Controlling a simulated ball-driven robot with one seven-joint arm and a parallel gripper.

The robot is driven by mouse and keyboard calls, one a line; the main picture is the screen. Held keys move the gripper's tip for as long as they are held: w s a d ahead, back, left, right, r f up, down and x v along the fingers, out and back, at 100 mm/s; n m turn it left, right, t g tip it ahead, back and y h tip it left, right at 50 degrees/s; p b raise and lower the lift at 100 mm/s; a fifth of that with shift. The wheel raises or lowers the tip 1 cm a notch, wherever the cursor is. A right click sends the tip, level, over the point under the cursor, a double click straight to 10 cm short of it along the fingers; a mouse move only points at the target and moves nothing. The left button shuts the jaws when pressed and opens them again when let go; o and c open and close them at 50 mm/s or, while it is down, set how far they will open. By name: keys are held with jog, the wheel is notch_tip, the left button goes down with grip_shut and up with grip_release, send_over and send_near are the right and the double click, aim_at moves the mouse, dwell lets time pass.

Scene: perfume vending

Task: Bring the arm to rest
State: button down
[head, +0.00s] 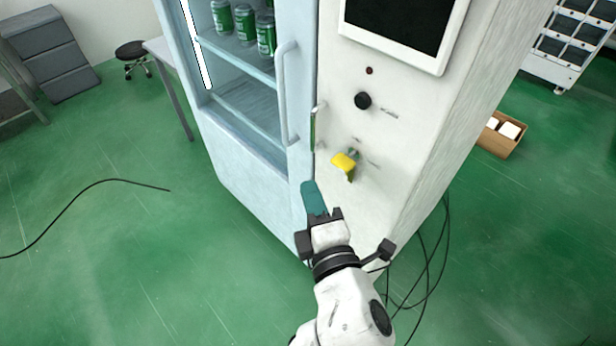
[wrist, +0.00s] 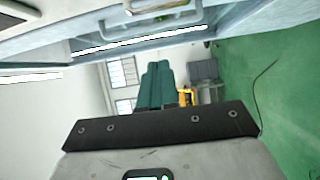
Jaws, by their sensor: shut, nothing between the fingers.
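My gripper (head: 311,190) has teal fingers and is in front of the lower part of the vending machine (head: 241,184) in the head view. The fingers are closed together with nothing between them. In the wrist view my gripper (wrist: 157,66) shows its two teal fingers side by side, pointing away from the camera into the room. My white arm reaches up from the bottom of the head view. I cannot tell the exact gap between the fingers and the machine's front.
The glass door has a long handle (head: 287,95); green cans (head: 265,35) stand inside. The panel carries a screen (head: 400,25), a black knob (head: 363,101) and a yellow part (head: 344,162). A cardboard box (head: 497,141) and loose cables (head: 428,262) lie right. Green floor is open at left.

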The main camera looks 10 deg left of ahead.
jog(key=s+d+f+m+g+h, duration=0.35)
jog(key=d+f+m, duration=0.35)
jog(key=d, duration=0.4)
jog(key=s+d+f+m+g+h, duration=0.2)
jog(key=d+f+m+g+h, duration=0.25)
jog(key=d+f+m, duration=0.55)
jog(key=s+d+f+m+g, duration=0.2)
jog(key=s+d+m+g, duration=0.1)
jog(key=s, duration=0.6)
jog(key=s+d+f+m+g+y, duration=0.1)
jog(key=s+d+g, duration=0.3)
jog(key=s, duration=0.6)
jog(key=shift+s+d+f+m+g, duration=0.2)
jog(key=shift+d+f+m+g, duration=0.1)
jog(key=shift+d+f+m, duration=0.75)
